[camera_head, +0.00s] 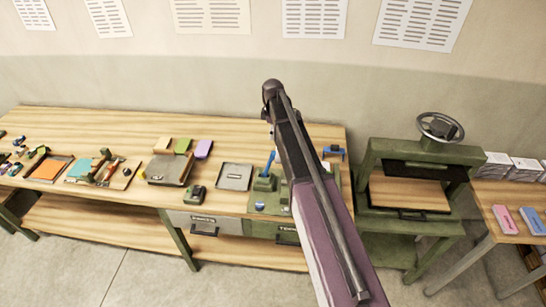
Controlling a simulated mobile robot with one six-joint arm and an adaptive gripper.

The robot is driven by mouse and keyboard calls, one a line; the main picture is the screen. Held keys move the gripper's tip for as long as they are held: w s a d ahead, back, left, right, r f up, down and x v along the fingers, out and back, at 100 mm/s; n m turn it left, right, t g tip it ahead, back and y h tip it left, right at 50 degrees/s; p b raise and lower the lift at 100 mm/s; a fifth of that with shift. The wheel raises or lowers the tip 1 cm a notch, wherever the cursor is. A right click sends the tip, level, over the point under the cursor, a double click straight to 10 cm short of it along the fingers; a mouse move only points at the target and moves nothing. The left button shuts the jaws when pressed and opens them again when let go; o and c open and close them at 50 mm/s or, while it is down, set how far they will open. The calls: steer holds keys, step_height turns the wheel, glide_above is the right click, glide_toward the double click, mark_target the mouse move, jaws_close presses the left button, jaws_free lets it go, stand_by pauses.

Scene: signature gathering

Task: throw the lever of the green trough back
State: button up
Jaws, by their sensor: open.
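A green fixture (264,184), which looks like the green trough, stands on a green board near the right end of the long wooden bench. A blue lever (270,163) rises from it, nearly upright with its top leaning slightly right. My arm crosses the picture just right of the lever and hides part of the fixture's right side and the board. My gripper's fingers cannot be made out; only the arm's links and a dark joint show.
A grey tray (236,177) lies left of the fixture, with a small dark green block (196,194) nearby. A blue clamp-like item (334,152) is at the bench's right end. A green press with a handwheel (440,127) stands further right.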

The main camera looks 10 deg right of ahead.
mark_target(273, 152)
steer(key=shift+f+b, duration=6.4)
steer(key=shift+f, duration=0.15)
jaws_close()
